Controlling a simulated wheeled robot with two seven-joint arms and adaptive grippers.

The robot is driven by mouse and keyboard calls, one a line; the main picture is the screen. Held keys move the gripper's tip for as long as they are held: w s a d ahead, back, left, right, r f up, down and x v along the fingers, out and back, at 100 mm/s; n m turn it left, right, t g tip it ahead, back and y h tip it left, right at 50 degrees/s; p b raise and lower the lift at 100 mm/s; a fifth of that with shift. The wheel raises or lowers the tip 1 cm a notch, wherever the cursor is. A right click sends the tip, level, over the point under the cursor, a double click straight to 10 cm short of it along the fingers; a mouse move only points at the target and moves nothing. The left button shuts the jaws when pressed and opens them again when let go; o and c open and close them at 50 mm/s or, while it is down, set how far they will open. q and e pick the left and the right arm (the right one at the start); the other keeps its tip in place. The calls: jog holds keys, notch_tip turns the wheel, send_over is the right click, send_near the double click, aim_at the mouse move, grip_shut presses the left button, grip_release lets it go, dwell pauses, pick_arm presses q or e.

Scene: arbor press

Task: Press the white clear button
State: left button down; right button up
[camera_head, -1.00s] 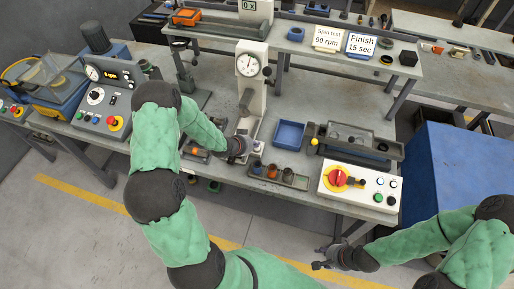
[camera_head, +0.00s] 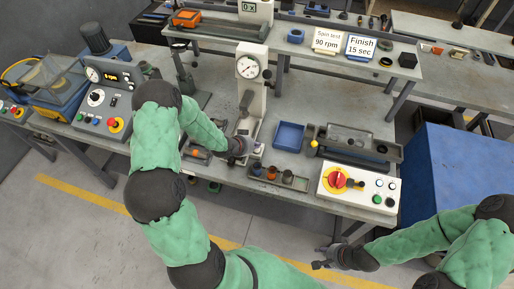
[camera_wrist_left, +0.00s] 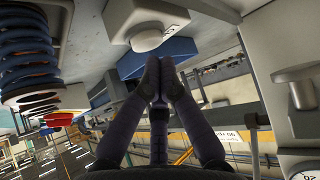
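My left gripper (camera_head: 238,149) reaches to the foot of the white arbor press (camera_head: 252,90); its fingertips are hard to see in the head view. In the left wrist view, which shows the scene upside down, the left gripper (camera_wrist_left: 161,66) has its two fingers together, empty. A white, round, button-like part (camera_wrist_left: 147,40) is just past the fingertips, slightly left, with a visible gap. I cannot tell for sure that it is the clear button. My right gripper (camera_head: 318,258) is low in the head view, fingers apart, away from the bench.
A blue tray (camera_head: 289,136) stands right of the press; a parts tray (camera_head: 278,177) is in front. A control box (camera_head: 341,195) with a red knob sits at the bench's front right. A blue coil spring (camera_wrist_left: 30,60) is left in the wrist view.

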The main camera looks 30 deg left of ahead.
pick_arm(q)
jog(key=shift+a+r, duration=0.1)
jog(key=shift+r, duration=0.1)
jog(key=shift+r+p, duration=1.9)
jog(key=shift+r, duration=0.7)
jog(key=shift+f, duration=0.1)
